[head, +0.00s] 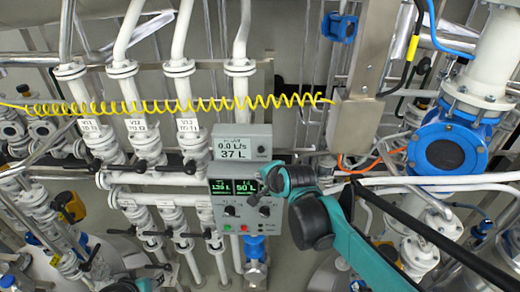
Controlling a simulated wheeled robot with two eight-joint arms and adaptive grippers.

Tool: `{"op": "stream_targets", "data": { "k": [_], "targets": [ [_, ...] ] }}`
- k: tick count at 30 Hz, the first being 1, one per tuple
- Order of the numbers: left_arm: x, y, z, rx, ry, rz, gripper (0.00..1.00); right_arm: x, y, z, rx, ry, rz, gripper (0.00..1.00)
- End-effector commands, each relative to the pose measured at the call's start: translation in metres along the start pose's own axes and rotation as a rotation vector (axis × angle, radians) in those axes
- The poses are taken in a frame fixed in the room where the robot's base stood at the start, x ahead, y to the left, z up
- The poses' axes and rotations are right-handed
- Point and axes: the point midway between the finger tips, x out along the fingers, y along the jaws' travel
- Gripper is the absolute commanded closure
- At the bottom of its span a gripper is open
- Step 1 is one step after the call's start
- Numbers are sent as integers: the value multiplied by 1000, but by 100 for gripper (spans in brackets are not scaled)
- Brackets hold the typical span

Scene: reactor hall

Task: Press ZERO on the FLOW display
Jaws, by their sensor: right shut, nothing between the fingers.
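The FLOW display (233,148) is a small grey box on the pipework near the middle of the head view. Its screen reads 0.0 L/s and 37 L. A small dark round button (262,150) sits on its right side; its lettering is too small to read. My right gripper (261,190) is shut and empty. It is below that button, in front of the right part of the lower control panel (245,222), and hides part of it. I cannot tell whether it touches the panel.
The lower panel has two green-lit screens, dark knobs and small coloured buttons. White valve pipes (122,85) stand to the left. A coiled yellow cable (190,104) runs across above the display. A blue flanged pipe (447,150) and a grey box (355,122) are to the right.

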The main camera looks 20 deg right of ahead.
Motion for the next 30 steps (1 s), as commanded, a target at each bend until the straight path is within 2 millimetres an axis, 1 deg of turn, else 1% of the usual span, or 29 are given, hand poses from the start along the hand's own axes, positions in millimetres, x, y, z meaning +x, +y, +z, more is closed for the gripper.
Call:
{"op": "stream_targets", "data": {
  "k": [4,7,18,21,30],
  "targets": [
    [1,0,1,0,0,0,60,3,-2,-2,0,0,0,100],
    [4,0,2,0,0,0,60,9,-6,-6,1,0,0,100],
    [14,0,10,0,0,0,60,45,-31,-32,0,0,1,100],
    [15,0,11,0,0,0,60,52,-37,-38,0,0,1,100],
    [17,0,12,0,0,0,60,61,-45,-45,-1,0,1,100]
  ]
}}
